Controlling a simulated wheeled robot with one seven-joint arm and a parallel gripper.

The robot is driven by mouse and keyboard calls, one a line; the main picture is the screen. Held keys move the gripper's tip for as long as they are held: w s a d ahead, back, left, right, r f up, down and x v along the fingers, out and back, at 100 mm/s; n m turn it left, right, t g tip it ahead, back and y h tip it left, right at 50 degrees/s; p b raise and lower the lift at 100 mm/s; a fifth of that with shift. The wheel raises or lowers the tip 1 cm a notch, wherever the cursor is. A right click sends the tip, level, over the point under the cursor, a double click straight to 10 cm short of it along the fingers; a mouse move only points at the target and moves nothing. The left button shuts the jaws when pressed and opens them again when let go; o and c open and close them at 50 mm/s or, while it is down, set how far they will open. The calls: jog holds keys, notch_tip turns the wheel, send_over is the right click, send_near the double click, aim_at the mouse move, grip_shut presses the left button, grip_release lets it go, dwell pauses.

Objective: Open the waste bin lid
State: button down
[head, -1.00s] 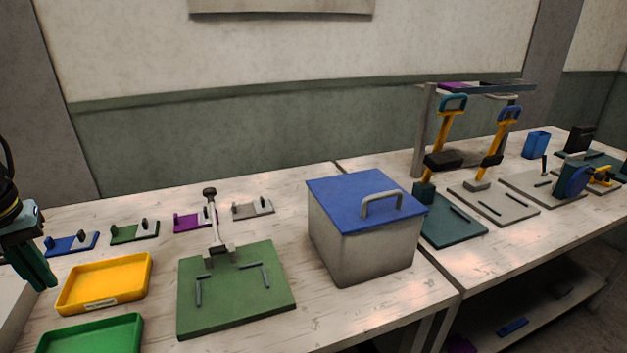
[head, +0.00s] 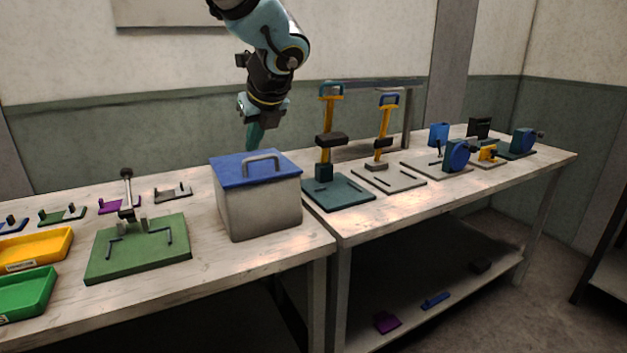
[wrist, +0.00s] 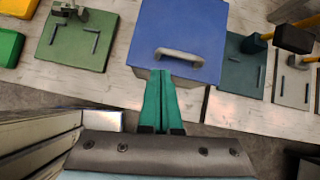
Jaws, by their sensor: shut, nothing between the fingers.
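The waste bin (head: 260,213) is a pale grey box on the left bench. Its blue lid (head: 232,171) lies flat and closed on top, with a grey arched handle (head: 262,160). In the wrist view the blue lid (wrist: 182,28) and its handle (wrist: 179,56) lie ahead of the fingers.
A green plate with a toggle clamp (head: 138,245) and yellow (head: 40,247) and green (head: 27,292) trays stand left of the bin. A teal plate with a yellow-handled press (head: 338,195) stands close on the right. Bare bench shows in front of the bin.

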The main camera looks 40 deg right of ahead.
jog(key=s+d+m, duration=0.2)
jog(key=d, duration=0.1)
jog(key=p, duration=0.1)
send_near(261, 172)
jog(key=x, duration=0.5)
